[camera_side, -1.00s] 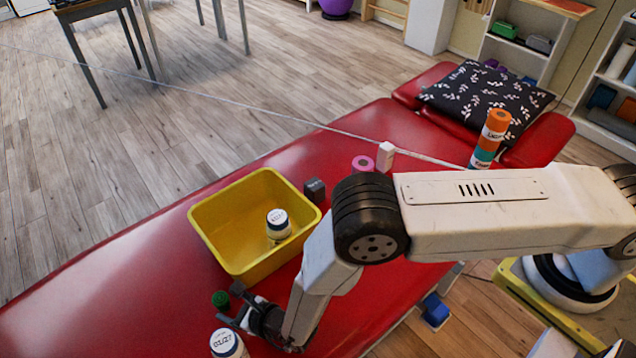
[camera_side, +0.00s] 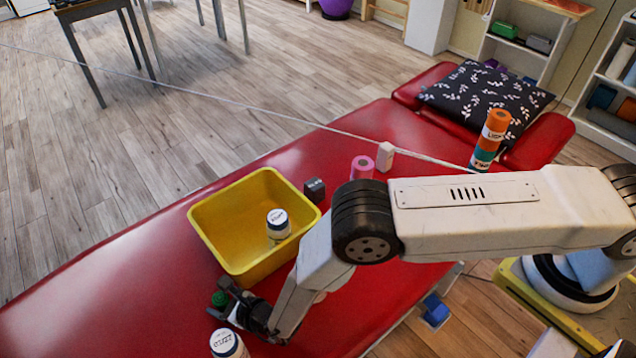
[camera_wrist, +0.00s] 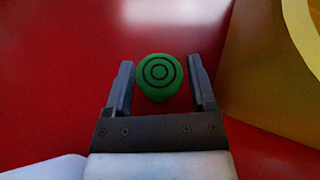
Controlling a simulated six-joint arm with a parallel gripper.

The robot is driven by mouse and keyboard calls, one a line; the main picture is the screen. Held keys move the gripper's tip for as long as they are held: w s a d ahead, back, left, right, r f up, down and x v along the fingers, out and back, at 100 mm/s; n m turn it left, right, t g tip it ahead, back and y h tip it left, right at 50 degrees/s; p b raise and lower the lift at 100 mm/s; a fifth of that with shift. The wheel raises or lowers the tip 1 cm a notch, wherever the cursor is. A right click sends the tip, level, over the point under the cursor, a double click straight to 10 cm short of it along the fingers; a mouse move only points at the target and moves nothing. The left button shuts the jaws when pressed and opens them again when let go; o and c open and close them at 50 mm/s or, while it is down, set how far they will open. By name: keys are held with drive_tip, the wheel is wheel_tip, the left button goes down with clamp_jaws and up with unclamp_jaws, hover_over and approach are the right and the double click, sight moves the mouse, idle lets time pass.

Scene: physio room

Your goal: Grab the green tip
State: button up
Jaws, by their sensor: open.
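The green tip (camera_wrist: 159,76) is a small green piece with dark concentric rings on its top. It sits on the red table, and it also shows at the lower left in the side view (camera_side: 219,299). My gripper (camera_wrist: 160,82) is open, with one finger on each side of the green tip. In the wrist view a narrow gap shows between the tip and each finger. In the side view my gripper (camera_side: 219,301) is low by the table, partly in front of the tip.
A yellow bin (camera_side: 215,235) holding a white jar (camera_side: 278,225) stands close beside my gripper; its wall shows at right in the wrist view. Another white jar (camera_side: 228,345) stands in front. A dark block (camera_side: 314,190), pink roll (camera_side: 362,168) and white block (camera_side: 385,157) stand beyond the bin.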

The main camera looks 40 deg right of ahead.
sight(221, 298)
clamp_jaws()
drive_tip(key=shift+r, duration=0.15)
drive_tip(key=shift+r, duration=4.85)
